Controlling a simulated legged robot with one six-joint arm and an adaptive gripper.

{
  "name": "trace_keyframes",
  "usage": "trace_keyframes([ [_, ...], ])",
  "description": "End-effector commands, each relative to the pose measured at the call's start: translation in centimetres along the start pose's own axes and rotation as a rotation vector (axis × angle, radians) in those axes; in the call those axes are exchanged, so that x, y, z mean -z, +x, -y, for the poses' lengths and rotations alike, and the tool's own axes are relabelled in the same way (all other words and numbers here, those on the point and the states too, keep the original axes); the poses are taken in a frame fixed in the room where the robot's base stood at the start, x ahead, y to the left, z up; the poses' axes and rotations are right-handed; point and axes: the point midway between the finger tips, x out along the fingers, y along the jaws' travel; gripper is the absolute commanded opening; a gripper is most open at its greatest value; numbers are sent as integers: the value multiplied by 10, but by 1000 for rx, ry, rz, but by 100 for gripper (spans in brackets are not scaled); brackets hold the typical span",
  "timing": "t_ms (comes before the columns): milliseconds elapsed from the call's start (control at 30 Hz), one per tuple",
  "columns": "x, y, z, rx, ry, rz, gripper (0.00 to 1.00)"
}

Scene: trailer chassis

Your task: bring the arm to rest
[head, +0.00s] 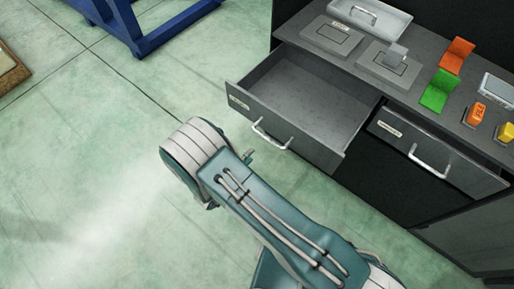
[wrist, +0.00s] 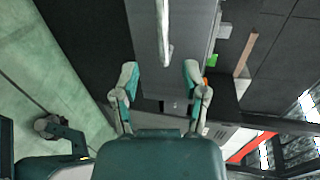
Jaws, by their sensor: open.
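My gripper (wrist: 160,85) shows in the wrist view with its two fingers spread apart and nothing between them. A grey drawer front with a pale bar handle (wrist: 165,32) lies beyond the fingertips in that view. In the head view my teal and white arm reaches up from the bottom right over the floor, in front of the cabinet. The gripper itself cannot be made out clearly there. The left drawer (head: 305,100) is pulled open and its visible inside is empty. The arm's bend is close to that drawer's handle (head: 268,135) in the picture.
The right drawer (head: 432,150) looks shut. On the grey cabinet top (head: 428,105) are a green piece (head: 439,91), an orange piece (head: 457,55), smaller orange and yellow items, and a pale tray (head: 370,16). A blue frame (head: 150,22) stands behind.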

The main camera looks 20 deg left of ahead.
Motion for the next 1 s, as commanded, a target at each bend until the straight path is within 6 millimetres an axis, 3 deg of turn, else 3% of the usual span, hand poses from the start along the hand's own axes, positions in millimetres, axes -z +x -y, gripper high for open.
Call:
trace_keyframes([
  [167, 0, -10, 0, 0, 0, 0, 57],
  [700, -2, -8, 3, -9, 0, 2, 57],
  [867, -24, 10, 32, -108, -6, 47, 57],
  [1000, -47, 32, 76, -228, -36, 136, 57],
])
